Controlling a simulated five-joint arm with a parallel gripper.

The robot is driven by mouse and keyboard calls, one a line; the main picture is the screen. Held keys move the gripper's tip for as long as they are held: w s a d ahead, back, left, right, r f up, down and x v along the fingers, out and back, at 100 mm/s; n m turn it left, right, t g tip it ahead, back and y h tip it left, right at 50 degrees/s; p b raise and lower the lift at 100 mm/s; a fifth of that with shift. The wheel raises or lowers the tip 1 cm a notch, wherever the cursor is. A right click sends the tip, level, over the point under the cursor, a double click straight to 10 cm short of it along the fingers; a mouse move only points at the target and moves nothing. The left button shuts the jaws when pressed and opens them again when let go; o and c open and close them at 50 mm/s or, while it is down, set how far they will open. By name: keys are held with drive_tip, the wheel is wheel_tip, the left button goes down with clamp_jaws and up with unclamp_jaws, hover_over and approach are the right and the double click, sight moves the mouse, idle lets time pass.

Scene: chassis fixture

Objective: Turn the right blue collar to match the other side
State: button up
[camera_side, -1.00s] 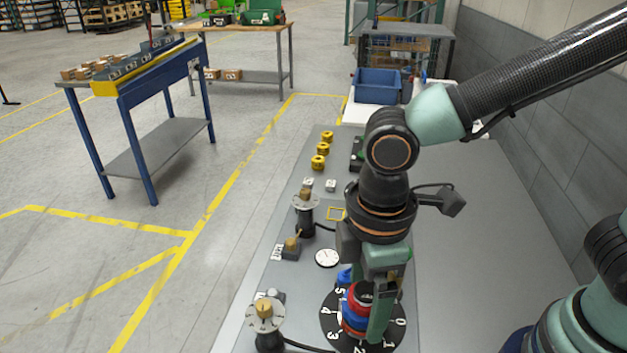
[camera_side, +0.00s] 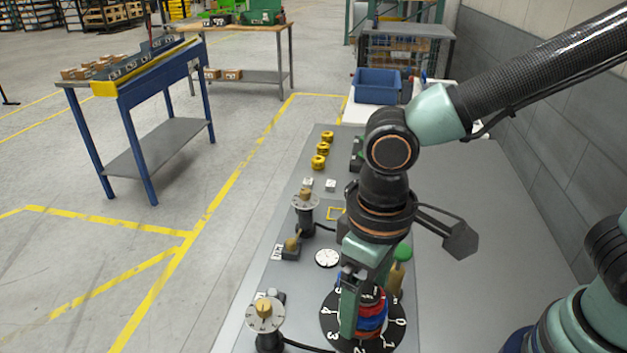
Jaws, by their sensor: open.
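A black dial plate (camera_side: 331,317) with white numerals lies on the grey bench. On it stands a stack with a blue collar (camera_side: 371,322) and red rings (camera_side: 375,308). My gripper (camera_side: 362,310) points down over this stack. One green finger stands in front of the stack at its left and hides part of it. The other finger is mostly hidden behind the stack. The jaws are open; I cannot tell whether they touch the collar. I cannot make out a second blue collar or any mark on this one.
Two posts with brass knobs stand at the left edge, a near one (camera_side: 264,315) and a far one (camera_side: 305,205). The bench is bare to the right.

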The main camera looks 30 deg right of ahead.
drive_tip(key=c, duration=1.3)
drive_tip(key=n, duration=0.8)
drive_tip(key=shift+r, duration=0.1)
drive_tip(key=n, duration=0.9)
drive_tip(key=o, duration=1.3)
